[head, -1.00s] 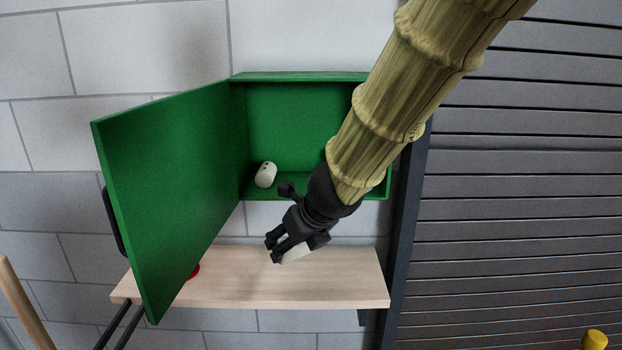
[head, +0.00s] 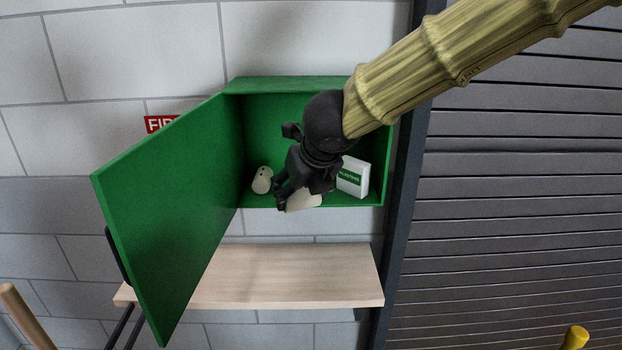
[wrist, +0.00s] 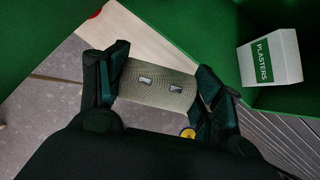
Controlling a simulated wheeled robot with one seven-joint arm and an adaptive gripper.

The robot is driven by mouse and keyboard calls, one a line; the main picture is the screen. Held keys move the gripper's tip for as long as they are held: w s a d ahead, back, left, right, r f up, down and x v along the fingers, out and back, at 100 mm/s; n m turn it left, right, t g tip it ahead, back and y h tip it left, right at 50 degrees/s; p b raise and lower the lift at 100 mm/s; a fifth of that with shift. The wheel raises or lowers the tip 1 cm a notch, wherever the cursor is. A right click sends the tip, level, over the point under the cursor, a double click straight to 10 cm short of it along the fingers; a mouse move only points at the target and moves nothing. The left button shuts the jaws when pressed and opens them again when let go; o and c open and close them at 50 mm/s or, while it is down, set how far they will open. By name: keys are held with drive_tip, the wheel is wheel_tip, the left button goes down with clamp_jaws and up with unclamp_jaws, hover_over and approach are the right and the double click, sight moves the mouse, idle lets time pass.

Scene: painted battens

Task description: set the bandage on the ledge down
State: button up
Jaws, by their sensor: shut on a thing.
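My gripper (head: 283,199) is shut on a cream bandage roll (head: 304,202) and holds it in front of the open green cabinet's lower edge. In the wrist view the bandage (wrist: 158,81) lies crosswise between the two fingers (wrist: 160,75), with two small clips on its side. The pale wooden ledge (head: 290,272) is below the cabinet, and the bandage is clear above it. A second cream roll (head: 262,180) stands inside the cabinet, left of my gripper.
The green cabinet (head: 300,83) has its door (head: 155,215) swung open to the left, reaching out in front of the ledge's left part. A white plasters box (head: 353,176) stands at the cabinet's right. The ledge's visible top is clear. A dark post (head: 398,220) stands at right.

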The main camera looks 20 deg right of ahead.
drive_tip(key=w+d, duration=0.2)
drive_tip(key=w, duration=0.2)
drive_tip(key=w+d+p, duration=0.1)
drive_tip(key=w+d, duration=0.1)
drive_tip(key=w, duration=0.2)
drive_tip(key=w+d+f+p, duration=0.1)
drive_tip(key=w+d, duration=0.1)
drive_tip(key=w, duration=0.3)
drive_tip(key=shift+d+f, duration=0.1)
drive_tip(key=shift+d, duration=0.15)
drive_tip(key=shift+w+d+f, duration=0.15)
drive_tip(key=shift+w+d, duration=0.15)
drive_tip(key=shift+w, duration=0.15)
drive_tip(key=shift+f+p, duration=0.4)
drive_tip(key=shift+f, duration=1.35)
drive_tip(key=shift+f, duration=0.15)
drive_tip(key=o, duration=0.6)
